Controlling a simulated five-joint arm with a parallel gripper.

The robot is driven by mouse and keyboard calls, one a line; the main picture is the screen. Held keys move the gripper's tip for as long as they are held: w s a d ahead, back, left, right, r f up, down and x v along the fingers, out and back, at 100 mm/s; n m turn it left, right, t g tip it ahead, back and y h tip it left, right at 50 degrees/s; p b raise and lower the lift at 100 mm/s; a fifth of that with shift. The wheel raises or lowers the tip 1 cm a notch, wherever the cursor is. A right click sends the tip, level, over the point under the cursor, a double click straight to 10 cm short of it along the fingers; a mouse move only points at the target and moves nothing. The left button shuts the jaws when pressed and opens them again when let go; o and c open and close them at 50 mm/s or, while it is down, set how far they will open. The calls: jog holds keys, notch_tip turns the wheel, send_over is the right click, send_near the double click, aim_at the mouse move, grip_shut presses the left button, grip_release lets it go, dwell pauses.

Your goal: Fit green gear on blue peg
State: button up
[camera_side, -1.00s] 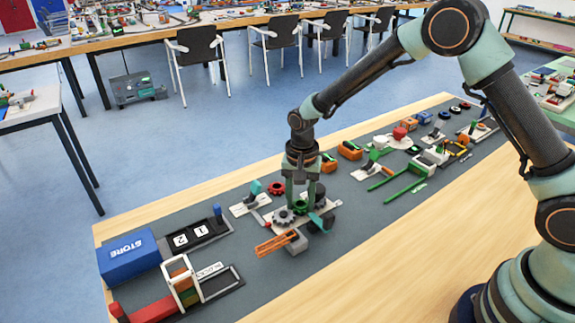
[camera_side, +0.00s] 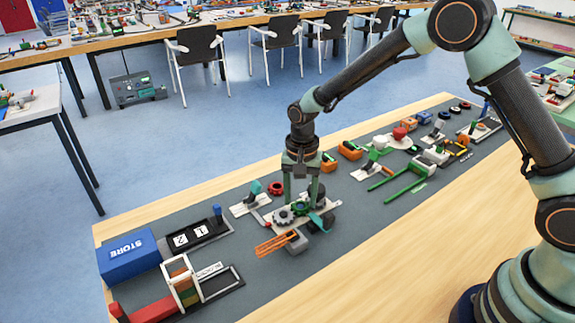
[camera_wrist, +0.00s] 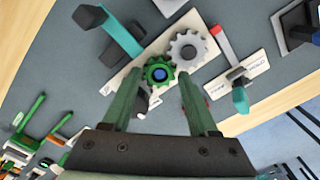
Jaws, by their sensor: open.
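The green gear (camera_wrist: 157,68) lies flat on a pale plate (camera_wrist: 122,84) between a teal part and a grey gear (camera_wrist: 188,46). The blue peg (camera_wrist: 159,75) shows through its centre hole, so the gear is around the peg. I cannot tell how far down it sits. In the side view the green gear (camera_side: 301,207) is below my gripper (camera_side: 301,196), beside the grey gear (camera_side: 284,215). My gripper (camera_wrist: 159,80) is open, with one finger on each side of the gear and a gap to it in the wrist view.
A teal crank-like part (camera_side: 322,218) stands close to the right of the gear. A blue STORE box (camera_side: 130,257) is at the left. Several other models crowd the mat to the right.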

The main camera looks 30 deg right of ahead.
jog(key=s+d+r+n+t, duration=0.1)
jog(key=s+d+r+n, duration=0.15)
jog(key=r, duration=0.75)
jog(key=s+d+r+n+t, duration=0.1)
jog(key=s+d+r, duration=0.15)
jog(key=r, duration=0.65)
jog(key=s+d+r+n+t, duration=0.1)
jog(key=s+d+n, duration=0.1)
jog(key=s, duration=0.3)
jog(key=s+d+r+n+t, duration=0.2)
jog(key=s+d+n, duration=0.1)
jog(key=s, duration=0.3)
jog(key=shift+s+t, duration=0.3)
